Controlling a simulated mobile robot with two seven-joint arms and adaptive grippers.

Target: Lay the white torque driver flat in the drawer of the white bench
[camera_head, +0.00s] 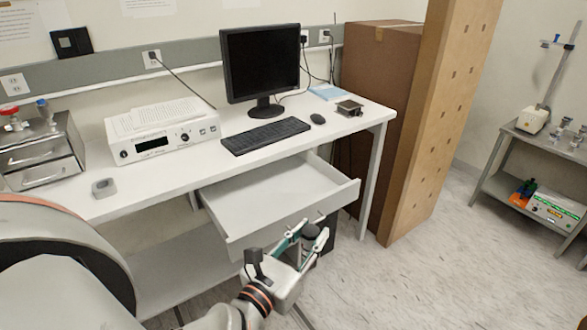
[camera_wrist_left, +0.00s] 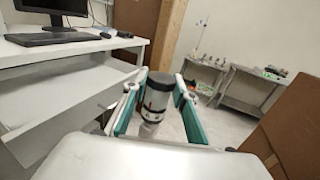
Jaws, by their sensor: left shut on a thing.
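The white bench (camera_head: 205,165) stands along the wall. Its drawer (camera_head: 275,195) is pulled open, and the visible part of its floor is bare. The drawer also shows at the left of the left wrist view (camera_wrist_left: 65,92). My left gripper (camera_head: 312,240) is in front of the drawer front, toward its right end, outside the drawer. It is shut on the white torque driver (camera_wrist_left: 155,98), which has a dark cap at its top end and a pale body. The driver stands roughly upright between the fingers; its lower end is partly hidden. My right gripper is out of view.
On the bench top are a monitor (camera_head: 260,62), a keyboard (camera_head: 265,136), a mouse (camera_head: 318,119) and a white instrument (camera_head: 165,138). A tall brown carton (camera_head: 380,95) stands right of the bench. The floor (camera_head: 400,280) in front is clear.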

